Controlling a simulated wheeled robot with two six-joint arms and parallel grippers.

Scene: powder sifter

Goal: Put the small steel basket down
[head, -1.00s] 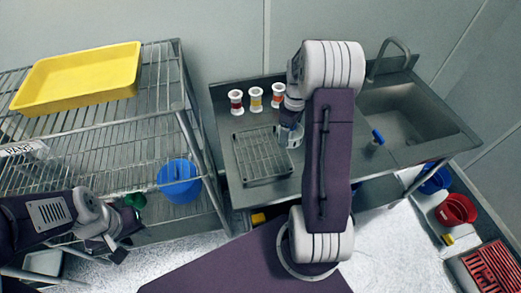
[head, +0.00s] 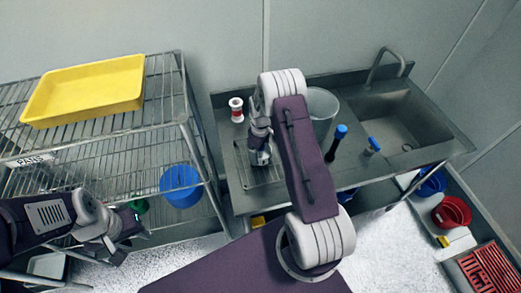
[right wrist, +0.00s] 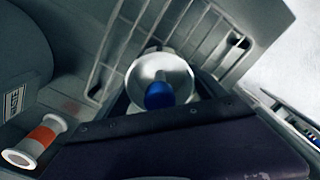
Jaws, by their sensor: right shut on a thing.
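My right gripper (head: 260,152) is above the wire rack (head: 246,176) on the steel counter. It is shut on a small silvery thing, taken to be the small steel basket (head: 260,158). In the right wrist view a pale round bowl-like shape (right wrist: 173,70) with a blue rounded end (right wrist: 160,95) shows at the jaws, with rack bars (right wrist: 195,28) beyond. I cannot make out mesh, or whether it touches the rack. My left gripper (head: 122,228) hangs low at the left beside the wire shelving; its opening is unclear.
A red-banded white spool (head: 236,110) stands behind the rack. A clear bucket (head: 323,112), a blue-topped tool (head: 338,138) and the sink (head: 395,125) lie to the right. The shelving (head: 95,152) at left bears a yellow tray (head: 85,90). A waste bin (right wrist: 22,55) shows close by.

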